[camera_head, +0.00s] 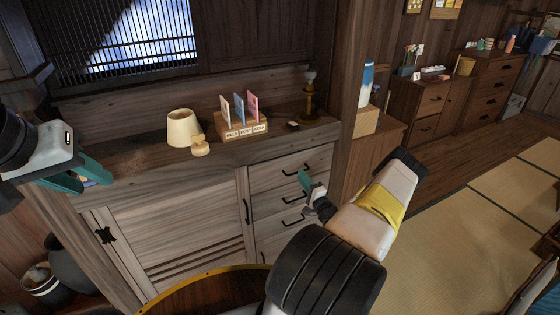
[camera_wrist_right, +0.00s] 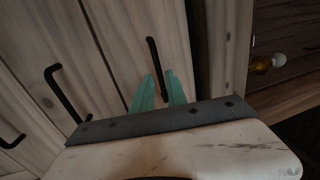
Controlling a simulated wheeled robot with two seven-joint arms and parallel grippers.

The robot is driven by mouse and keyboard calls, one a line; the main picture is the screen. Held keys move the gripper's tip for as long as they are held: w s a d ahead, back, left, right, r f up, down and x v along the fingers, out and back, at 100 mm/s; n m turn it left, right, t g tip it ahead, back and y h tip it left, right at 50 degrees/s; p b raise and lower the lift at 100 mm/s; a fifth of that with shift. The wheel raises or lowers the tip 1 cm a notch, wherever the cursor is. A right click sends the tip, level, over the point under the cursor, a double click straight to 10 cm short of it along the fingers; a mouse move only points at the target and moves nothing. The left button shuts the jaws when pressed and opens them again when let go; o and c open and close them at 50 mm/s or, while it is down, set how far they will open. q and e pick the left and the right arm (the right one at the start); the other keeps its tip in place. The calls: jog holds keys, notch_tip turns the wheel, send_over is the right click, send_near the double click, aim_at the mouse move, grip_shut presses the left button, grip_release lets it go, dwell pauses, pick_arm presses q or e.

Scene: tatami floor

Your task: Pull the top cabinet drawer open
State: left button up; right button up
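The wooden cabinet (camera_head: 170,215) has a column of drawers on its right side. The top drawer (camera_head: 268,178) looks shut and has a black bar handle (camera_head: 297,171). My right gripper (camera_head: 308,183) is in front of the drawers, close to that handle. In the right wrist view, my right gripper's teal fingertips (camera_wrist_right: 159,76) are apart, with a black handle (camera_wrist_right: 152,50) running between them. Contact with the handle cannot be told. My left gripper (camera_head: 80,178) is over the cabinet's left end, its teal fingers apart, away from the drawers.
On the cabinet top stand a cream lamp (camera_head: 183,128), a letter rack (camera_head: 240,126) and a dark candlestick-like stand (camera_head: 310,95). A wooden post (camera_head: 345,80) rises just right of the cabinet. Open tatami floor (camera_head: 450,235) lies to the right.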

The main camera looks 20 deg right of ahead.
jog(key=shift+x, duration=1.8)
jog(key=shift+c, duration=0.2)
grip_shut()
